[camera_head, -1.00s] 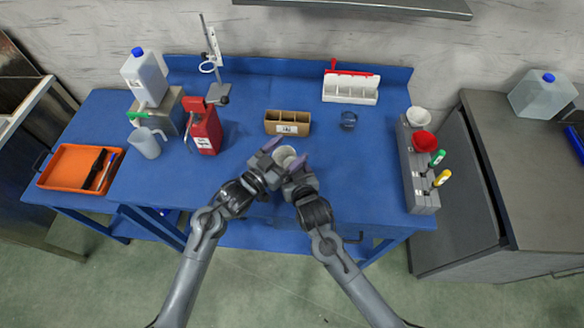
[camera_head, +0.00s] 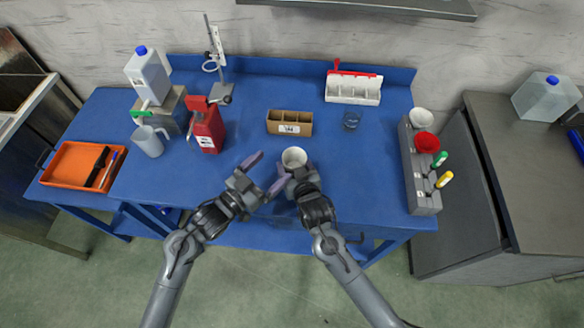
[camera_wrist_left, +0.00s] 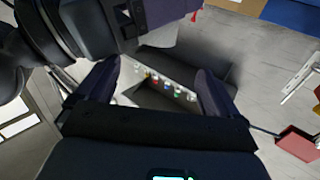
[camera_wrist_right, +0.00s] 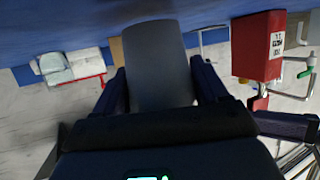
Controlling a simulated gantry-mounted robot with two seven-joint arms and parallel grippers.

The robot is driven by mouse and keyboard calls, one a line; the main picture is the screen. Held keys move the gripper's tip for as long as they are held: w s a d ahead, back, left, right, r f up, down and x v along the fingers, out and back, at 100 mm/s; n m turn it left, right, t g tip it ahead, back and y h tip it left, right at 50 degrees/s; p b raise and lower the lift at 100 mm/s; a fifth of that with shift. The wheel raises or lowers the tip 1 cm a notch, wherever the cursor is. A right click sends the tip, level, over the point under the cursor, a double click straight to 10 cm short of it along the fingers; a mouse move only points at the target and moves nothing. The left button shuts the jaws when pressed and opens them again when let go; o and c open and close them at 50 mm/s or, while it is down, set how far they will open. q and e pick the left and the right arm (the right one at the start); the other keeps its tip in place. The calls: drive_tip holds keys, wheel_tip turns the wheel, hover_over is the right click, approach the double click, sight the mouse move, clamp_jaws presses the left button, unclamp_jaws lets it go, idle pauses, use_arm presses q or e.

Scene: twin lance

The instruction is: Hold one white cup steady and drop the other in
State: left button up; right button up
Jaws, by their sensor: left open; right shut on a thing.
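One white cup (camera_head: 294,157) is upright at the front middle of the blue table, its round mouth facing up. My right gripper (camera_head: 294,170) is shut on it; its side fills the space between the fingers in the right wrist view (camera_wrist_right: 158,65). My left gripper (camera_head: 269,171) is open and empty, just left of the cup and apart from it. The left wrist view shows open space between its fingers (camera_wrist_left: 165,95). I see no separate second white cup; whether one sits inside the held cup I cannot tell.
A red canister (camera_head: 207,130) stands at left. A grey rack (camera_head: 421,185) with funnels lines the right edge. The table around the cup is clear.

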use_arm(q)
drive_tip(key=shift+s+d+f, duration=0.1)
drive_tip(key=shift+f, duration=0.25)
use_arm(e)
drive_tip(key=shift+w+a+r, duration=0.1)
drive_tip(key=shift+r, duration=0.25)
drive_tip(key=o, duration=1)
drive_tip(key=shift+a, duration=0.1)
drive_tip(key=shift+c, duration=0.2)
use_arm(q)
drive_tip(key=shift+r, duration=0.1)
use_arm(e)
drive_tip(key=shift+o, duration=0.4)
drive_tip(key=shift+a, duration=0.1)
